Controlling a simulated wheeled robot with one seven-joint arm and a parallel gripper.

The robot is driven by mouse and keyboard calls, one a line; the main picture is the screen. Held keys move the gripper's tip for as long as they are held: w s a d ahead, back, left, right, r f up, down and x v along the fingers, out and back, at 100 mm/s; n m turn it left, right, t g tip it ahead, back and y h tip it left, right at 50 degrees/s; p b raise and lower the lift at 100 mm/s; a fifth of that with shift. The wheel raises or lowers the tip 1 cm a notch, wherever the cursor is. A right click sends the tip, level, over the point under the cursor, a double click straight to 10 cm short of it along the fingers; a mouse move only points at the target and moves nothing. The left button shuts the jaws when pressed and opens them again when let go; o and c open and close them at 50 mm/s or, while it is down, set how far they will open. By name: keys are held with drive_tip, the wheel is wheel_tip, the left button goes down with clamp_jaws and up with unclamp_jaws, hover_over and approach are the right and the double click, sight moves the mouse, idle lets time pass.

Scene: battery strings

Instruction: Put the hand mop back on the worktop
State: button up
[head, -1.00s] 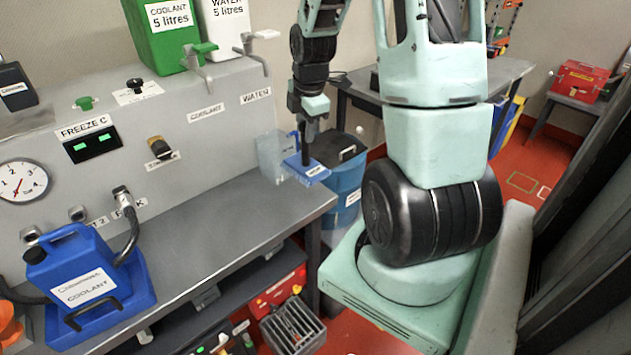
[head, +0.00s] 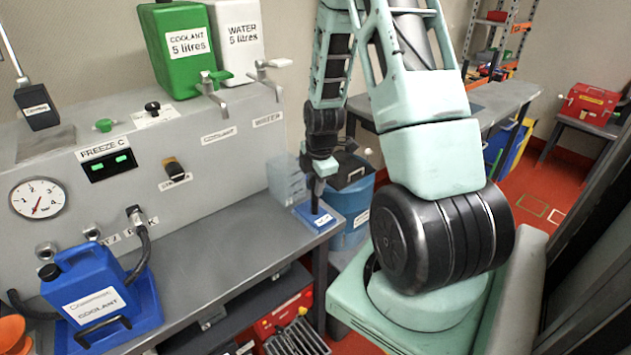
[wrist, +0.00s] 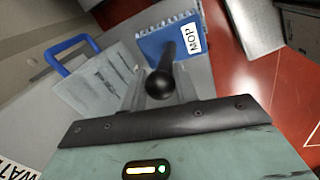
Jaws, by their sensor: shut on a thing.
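The hand mop has a flat blue head (head: 320,217) with a white label and an upright black handle. Its head is at the right end of the grey worktop (head: 225,235); I cannot tell whether it touches the surface. My gripper (head: 319,172) is above the head, shut on the handle. In the wrist view the round handle end (wrist: 160,84) sits between the fingers of my gripper (wrist: 160,92), and the blue head (wrist: 158,42) with its MOP label shows beyond.
A translucent container (head: 286,180) stands left of the mop. A blue bucket (head: 352,215) is beyond the worktop's right end. A blue coolant can (head: 90,290) stands at the left. The worktop's middle is clear.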

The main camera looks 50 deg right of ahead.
drive_tip(key=shift+f, duration=0.15)
drive_tip(key=o, duration=0.9)
drive_tip(key=shift+o, duration=0.2)
wheel_tip(320, 180, up, 12)
drive_tip(key=s+a+b, duration=0.1)
drive_tip(key=s, duration=0.1)
